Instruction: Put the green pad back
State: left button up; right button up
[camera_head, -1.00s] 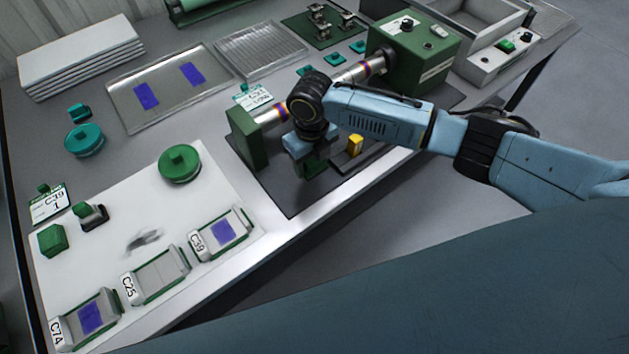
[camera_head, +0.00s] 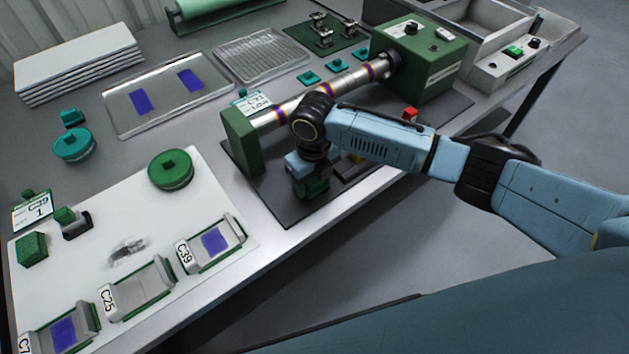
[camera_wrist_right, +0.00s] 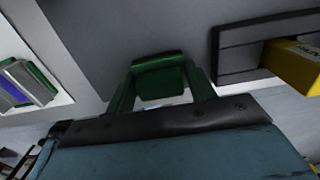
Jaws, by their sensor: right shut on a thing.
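My right gripper (camera_head: 310,180) reaches down over the dark mat of the roller machine, near the table's front edge. It is shut on a green block, which I take to be the green pad (camera_wrist_right: 160,78). In the wrist view the pad sits between the two green fingers, above a grey surface. In the head view the arm and wrist hide most of the pad, and I cannot tell whether it touches the mat. My left gripper is not in view.
The shiny roller (camera_head: 320,100) runs between a green end block (camera_head: 240,140) and a green machine box (camera_head: 420,62). A yellow block (camera_wrist_right: 292,65) is close beside the gripper. A white board (camera_head: 100,205) holds labelled trays, a green round weight (camera_head: 171,169) and a green cube (camera_head: 32,248).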

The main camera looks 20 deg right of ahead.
jog(key=shift+d+f, duration=0.15)
jog(key=shift+f, duration=0.45)
jog(key=o, duration=0.9)
